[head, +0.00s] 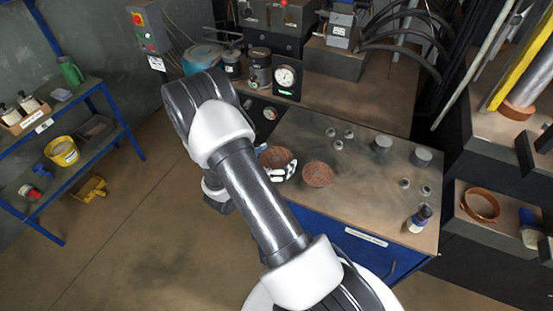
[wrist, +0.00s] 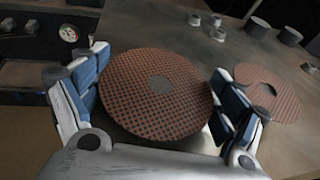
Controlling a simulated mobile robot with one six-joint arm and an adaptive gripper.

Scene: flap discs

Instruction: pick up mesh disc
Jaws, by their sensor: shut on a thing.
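The mesh disc (wrist: 150,105) is a round, reddish-brown disc with a fine grid pattern and a grey centre. It fills the middle of the wrist view, between the blue-and-white finger pads of my gripper (wrist: 158,90), which is shut on it at its left and right edges. In the head view the mesh disc (head: 275,156) shows by the left edge of the bench, partly hidden by my arm and gripper (head: 281,169). I cannot tell how far it is above the bench top.
A second reddish disc (wrist: 268,95) with a dark centre hole lies on the bench just right of my gripper; it also shows in the head view (head: 317,174). Small metal parts (head: 338,144), grey cylinders (head: 383,144) and a bottle (head: 419,218) stand farther right. A dial gauge (head: 286,77) is behind.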

